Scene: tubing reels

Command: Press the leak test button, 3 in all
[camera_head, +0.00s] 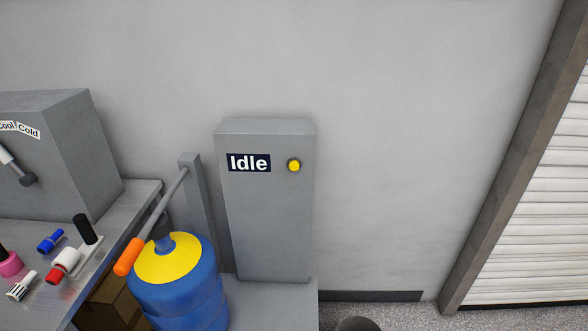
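A yellow button (294,165) in a dark ring sits on the upper right of a tall grey box (270,225) against the wall. A dark label (248,163) to the left of the button reads "Idle". I cannot tell from this view whether the button is pressed. Neither of my grippers shows in the head view.
A blue container (185,295) with a yellow top stands left of the grey box, with an orange-handled lever (128,257) above it. A metal bench (130,200) at left holds several small coloured parts. A shutter door (535,220) is at right. The wall right of the box is clear.

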